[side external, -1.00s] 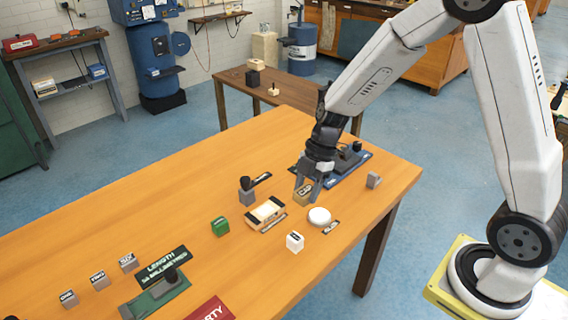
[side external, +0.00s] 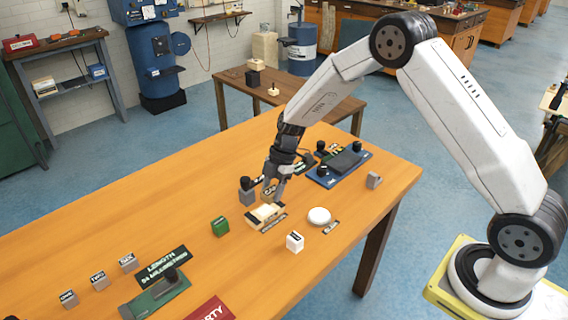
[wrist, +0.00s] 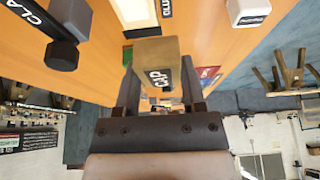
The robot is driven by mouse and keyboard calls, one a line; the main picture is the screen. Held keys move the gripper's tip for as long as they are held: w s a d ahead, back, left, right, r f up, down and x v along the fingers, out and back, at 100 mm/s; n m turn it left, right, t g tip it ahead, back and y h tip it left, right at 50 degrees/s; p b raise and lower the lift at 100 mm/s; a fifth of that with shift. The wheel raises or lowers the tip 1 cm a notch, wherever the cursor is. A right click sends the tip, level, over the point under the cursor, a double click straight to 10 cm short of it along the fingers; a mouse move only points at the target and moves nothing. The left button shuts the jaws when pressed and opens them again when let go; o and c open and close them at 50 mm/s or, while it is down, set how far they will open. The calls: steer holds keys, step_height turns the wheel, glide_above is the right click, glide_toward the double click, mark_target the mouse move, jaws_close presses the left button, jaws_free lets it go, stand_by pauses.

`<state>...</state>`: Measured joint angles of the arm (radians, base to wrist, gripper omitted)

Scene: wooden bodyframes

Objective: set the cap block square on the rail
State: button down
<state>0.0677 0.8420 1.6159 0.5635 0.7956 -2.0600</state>
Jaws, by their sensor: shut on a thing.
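The cap block (side external: 268,193) is a tan wooden block with a dark "CAP" label. My gripper (side external: 275,184) is shut on it. In the wrist view the cap block (wrist: 155,52) sits between the two fingers of my gripper (wrist: 158,78), label towards the camera. A pale wooden piece (side external: 266,215), which looks like the rail, lies on the table just in front of and below the held block. In the side view the block appears close behind and above it; whether they touch I cannot tell.
A grey block with a black knob (side external: 246,196) stands close left of my gripper. A green block (side external: 220,227), a white block (side external: 295,242) and a white disc (side external: 319,216) stand around the rail. A blue fixture (side external: 325,180) is behind right. The table's left middle is clear.

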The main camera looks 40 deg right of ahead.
mark_target(263, 211)
steer(key=shift+w+a+f, duration=0.1)
steer(key=shift+w+f, duration=1)
steer(key=shift+f, duration=0.2)
steer(key=shift+w+f, duration=0.3)
steer(key=shift+f, duration=1.55)
steer(key=shift+f, duration=0.15)
steer(key=shift+c, duration=0.9)
jaws_free()
steer(key=shift+r, duration=0.2)
steer(key=v, duration=1.2)
